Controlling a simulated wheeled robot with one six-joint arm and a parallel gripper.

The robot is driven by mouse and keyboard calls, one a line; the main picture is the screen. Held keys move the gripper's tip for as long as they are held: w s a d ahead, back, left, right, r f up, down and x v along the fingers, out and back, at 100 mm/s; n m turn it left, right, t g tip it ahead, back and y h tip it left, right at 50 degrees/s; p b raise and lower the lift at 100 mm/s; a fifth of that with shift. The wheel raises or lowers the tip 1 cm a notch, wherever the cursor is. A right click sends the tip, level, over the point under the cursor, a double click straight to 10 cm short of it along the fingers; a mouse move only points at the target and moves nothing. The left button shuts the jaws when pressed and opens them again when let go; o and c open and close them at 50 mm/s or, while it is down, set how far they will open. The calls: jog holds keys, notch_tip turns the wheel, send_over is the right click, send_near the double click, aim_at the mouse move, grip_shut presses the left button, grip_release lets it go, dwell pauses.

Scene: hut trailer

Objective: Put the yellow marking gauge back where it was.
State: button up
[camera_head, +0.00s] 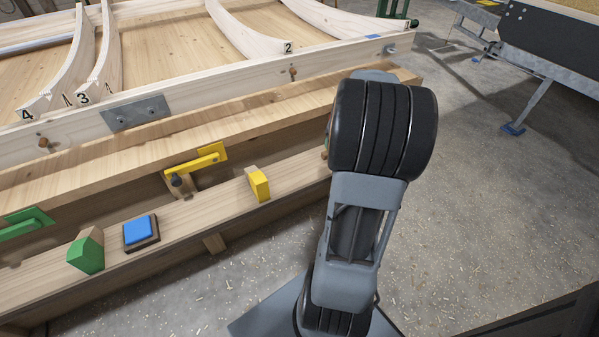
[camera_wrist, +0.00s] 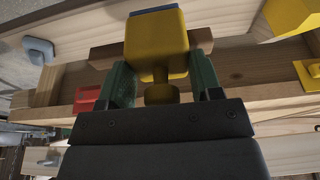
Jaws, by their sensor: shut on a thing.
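In the wrist view my gripper (camera_wrist: 160,66) is shut on the yellow marking gauge (camera_wrist: 155,38), with a green finger on each side of it. The gauge has a blocky yellow body, a round yellow knob on the side toward my palm, and a bluish top edge. A brown wooden bar (camera_wrist: 105,56) shows behind it; I cannot tell whether it belongs to the gauge. In the head view my arm hides the gripper and the gauge. Whether the gauge touches the wooden ledge is unclear.
The wooden ledge (camera_head: 190,229) carries a yellow block (camera_head: 258,184), a blue-topped block (camera_head: 140,231) and a green block (camera_head: 87,253). A yellow lever (camera_head: 196,164) and a green lever (camera_head: 22,227) sit behind. A red part (camera_wrist: 86,97) shows beside my gripper.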

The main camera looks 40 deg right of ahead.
jog(key=shift+w+a+f+b, duration=0.85)
jog(key=shift+w+a+f, duration=0.2)
jog(key=shift+w+f, duration=0.9)
jog(key=shift+w+a+f+b, duration=0.8)
jog(key=shift+w+a+f, duration=0.25)
jog(key=shift+w+f, duration=0.9)
jog(key=shift+w+a+f+b, duration=0.95)
jog(key=shift+w+f, duration=0.6)
jog(key=shift+f, duration=0.75)
jog(key=shift+a, duration=0.1)
jog(key=shift+f, duration=0.15)
jog(key=o, duration=1)
jog(key=shift+c, duration=0.2)
jog(key=p+v, duration=0.4)
jog(key=v, duration=0.8)
jog(key=s+a+r, duration=0.1)
jog(key=s+a, duration=0.6)
jog(key=a, duration=0.4)
jog(key=s+a+r+n, duration=0.1)
jog(key=s+a, duration=0.6)
jog(key=a, duration=0.5)
jog(key=shift+n, duration=0.3)
